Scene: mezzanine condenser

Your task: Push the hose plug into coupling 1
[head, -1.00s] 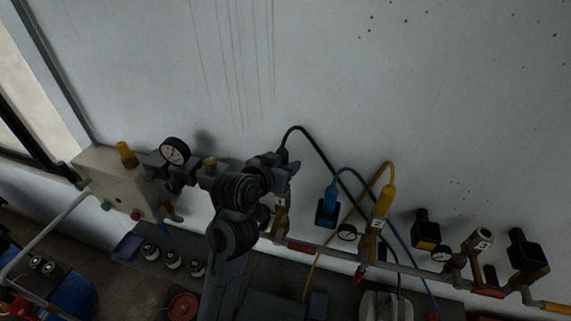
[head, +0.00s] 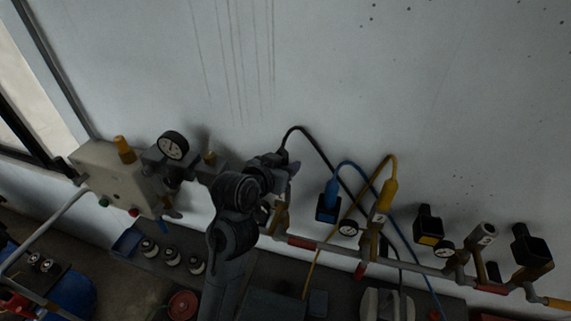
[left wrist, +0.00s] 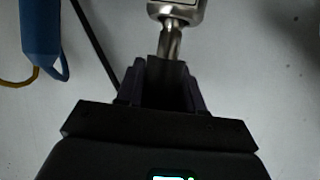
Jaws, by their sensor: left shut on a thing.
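My left gripper (head: 283,168) is in front of the wall at the left end of the pipe row, at the black hose plug (head: 282,156). Its dark fingers (left wrist: 160,85) are shut on the plug's dark body (left wrist: 168,72) in the left wrist view. A narrow metal neck and a silver metal fitting (left wrist: 178,10) lie straight ahead of the plug. I cannot tell how deep the plug sits in it. In the head view my arm mostly hides the left coupling (head: 280,222), probably coupling 1. My right gripper is not in view.
A blue plug (head: 329,198) and a yellow plug (head: 387,195) with their hoses are to the right; the blue one also shows in the left wrist view (left wrist: 40,30). Coupling 3 (head: 482,236) stands open farther right. A gauge (head: 172,146) and box (head: 105,170) are left.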

